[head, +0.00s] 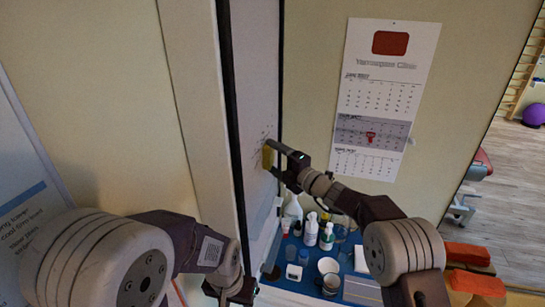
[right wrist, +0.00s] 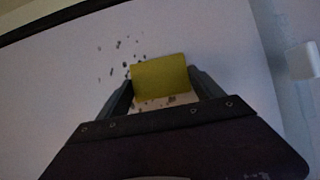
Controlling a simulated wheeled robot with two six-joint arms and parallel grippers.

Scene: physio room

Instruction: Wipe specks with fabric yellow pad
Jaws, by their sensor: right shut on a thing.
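The yellow fabric pad (right wrist: 160,77) is between the fingers of my right gripper (right wrist: 162,88), which is shut on it. In the head view the pad (head: 267,158) is at the white board's surface; whether it presses on it I cannot tell. Dark specks (right wrist: 118,46) lie on the white board (right wrist: 50,85) above and left of the pad, and a few show just below it. In the head view the board (head: 256,75) is seen at a steep angle. My left gripper (head: 236,291) is low at the bottom edge, partly cut off, its jaws unclear.
A blue-topped surface (head: 284,276) below the board holds white bottles (head: 326,236), a mug (head: 331,284) and other small items. A calendar (head: 385,95) hangs on the wall at right. Orange-red blocks (head: 466,254) are at lower right. The board has a dark frame edge (head: 231,120).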

